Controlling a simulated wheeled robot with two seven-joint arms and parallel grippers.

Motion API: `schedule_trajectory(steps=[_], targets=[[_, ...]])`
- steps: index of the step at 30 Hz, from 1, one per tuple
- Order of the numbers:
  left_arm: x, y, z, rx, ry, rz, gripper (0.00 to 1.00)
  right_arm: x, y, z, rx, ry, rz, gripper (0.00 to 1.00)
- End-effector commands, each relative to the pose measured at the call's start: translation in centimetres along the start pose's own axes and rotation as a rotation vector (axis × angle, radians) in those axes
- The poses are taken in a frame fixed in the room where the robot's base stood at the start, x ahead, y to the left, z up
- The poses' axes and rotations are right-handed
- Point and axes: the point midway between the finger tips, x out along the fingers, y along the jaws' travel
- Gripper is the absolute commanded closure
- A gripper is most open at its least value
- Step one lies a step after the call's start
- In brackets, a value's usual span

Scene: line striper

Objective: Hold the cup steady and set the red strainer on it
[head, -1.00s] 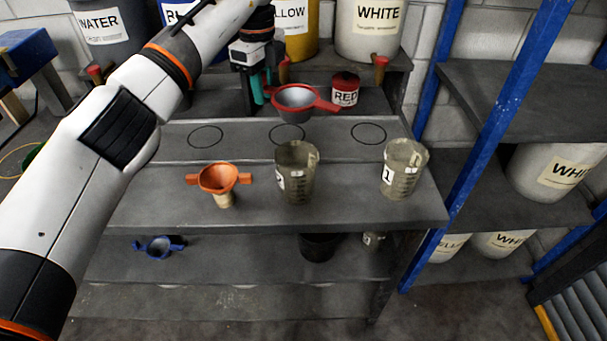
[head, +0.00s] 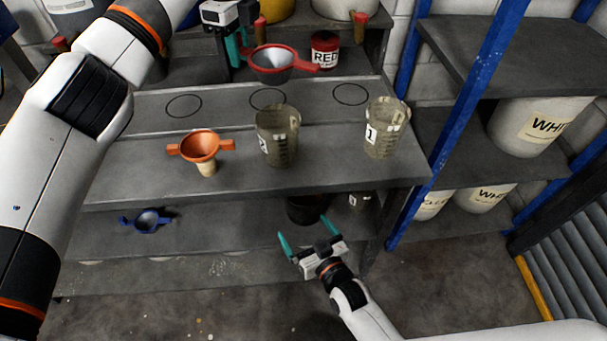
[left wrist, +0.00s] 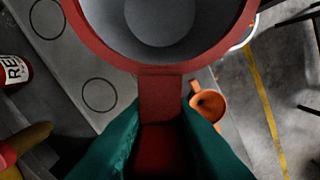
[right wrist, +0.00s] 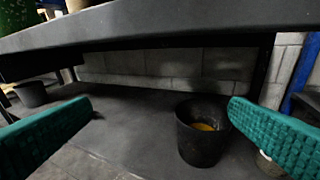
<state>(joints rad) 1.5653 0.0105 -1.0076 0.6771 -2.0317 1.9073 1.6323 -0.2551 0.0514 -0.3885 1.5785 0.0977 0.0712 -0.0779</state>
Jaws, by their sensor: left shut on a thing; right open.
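The red strainer (head: 273,61) is held in my left gripper (head: 238,58) by one handle, above the raised back shelf. In the left wrist view the green fingers (left wrist: 162,150) are shut on the red handle, with the strainer bowl (left wrist: 165,25) beyond. Two translucent measuring cups stand on the bench: cup 2 (head: 277,137) in the middle and cup 1 (head: 385,130) at the right. My right gripper (head: 305,232) is open and empty, low in front of the bench edge. In the right wrist view its fingers (right wrist: 160,125) are apart below the bench top.
An orange funnel (head: 201,146) stands left of cup 2. A blue strainer (head: 148,220) and a dark bucket (head: 306,208) are on the lower shelf. A red can (head: 325,50) stands behind. The bench edge (right wrist: 160,35) is above my right gripper.

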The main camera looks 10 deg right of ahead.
Motion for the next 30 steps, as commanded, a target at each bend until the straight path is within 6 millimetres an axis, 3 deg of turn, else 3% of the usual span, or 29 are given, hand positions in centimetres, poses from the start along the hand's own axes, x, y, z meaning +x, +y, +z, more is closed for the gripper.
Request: schedule_trajectory(steps=[1, 3, 6, 9, 20, 30], targets=[[0.0, 0.0, 0.0, 0.0, 0.0, 0.0, 1.0, 0.2, 0.6, 2.9, 0.004, -0.067, 0.01, 0.0], [0.0, 0.0, 0.0, 0.0, 0.0, 0.0, 1.0, 0.3, 1.2, 6.6, 0.01, -0.153, 0.021, 0.0], [0.0, 0.0, 0.0, 0.0, 0.0, 0.0, 1.0, 0.1, 1.8, 11.4, 0.01, -0.253, 0.037, 0.0], [0.0, 0.0, 0.0, 0.0, 0.0, 0.0, 1.0, 1.5, 0.9, 14.4, -0.027, -0.221, 0.048, 0.0], [0.0, 0.0, 0.0, 0.0, 0.0, 0.0, 1.0, 3.8, -1.2, 15.8, -0.069, -0.128, 0.005, 0.0], [0.0, 0.0, 0.0, 0.0, 0.0, 0.0, 1.0, 9.8, -1.1, 16.6, -0.069, -0.129, 0.007, 0.0]])
